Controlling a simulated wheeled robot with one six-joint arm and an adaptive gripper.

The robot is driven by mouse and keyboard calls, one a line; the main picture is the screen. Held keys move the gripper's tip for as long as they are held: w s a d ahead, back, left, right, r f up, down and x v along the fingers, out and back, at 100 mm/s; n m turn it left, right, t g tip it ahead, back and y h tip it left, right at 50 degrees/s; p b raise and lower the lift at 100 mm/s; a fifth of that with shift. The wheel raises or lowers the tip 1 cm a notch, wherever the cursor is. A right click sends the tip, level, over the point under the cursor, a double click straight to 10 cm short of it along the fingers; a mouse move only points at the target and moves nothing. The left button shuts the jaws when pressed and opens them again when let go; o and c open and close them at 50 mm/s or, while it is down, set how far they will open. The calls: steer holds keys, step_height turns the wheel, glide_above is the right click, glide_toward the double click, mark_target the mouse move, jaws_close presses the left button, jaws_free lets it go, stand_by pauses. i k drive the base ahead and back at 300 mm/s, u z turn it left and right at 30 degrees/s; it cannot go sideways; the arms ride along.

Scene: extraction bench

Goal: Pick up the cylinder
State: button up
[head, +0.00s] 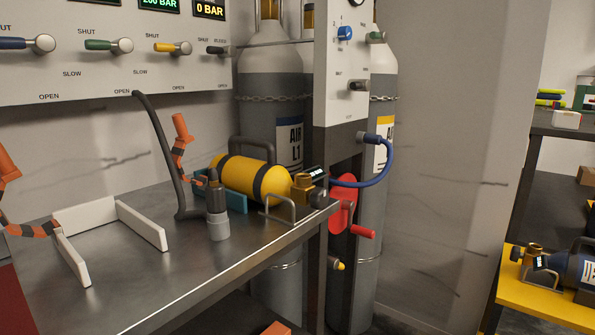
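A yellow cylinder (240,176) with dark bands lies on its side on the metal bench, in a teal cradle (237,203). A dark carry handle arches over its far side. A brass valve (304,187) with a small display is at its right end, beside a bent metal guard. A second, dark blue cylinder (573,268) with a brass valve lies on a yellow surface at the right edge, partly cut off. My gripper is not in view.
A black hose with a grey connector (218,222) stands close in front of the yellow cylinder. Orange-and-black striped pieces (181,150) are beside it and at the left edge. A white U-shaped frame (133,222) lies on the bench. The bench's front strip (215,270) is clear.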

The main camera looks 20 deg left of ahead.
mark_target(270, 183)
steer(key=u, duration=0.1)
steer(key=i, duration=0.95)
steer(key=u, duration=0.45)
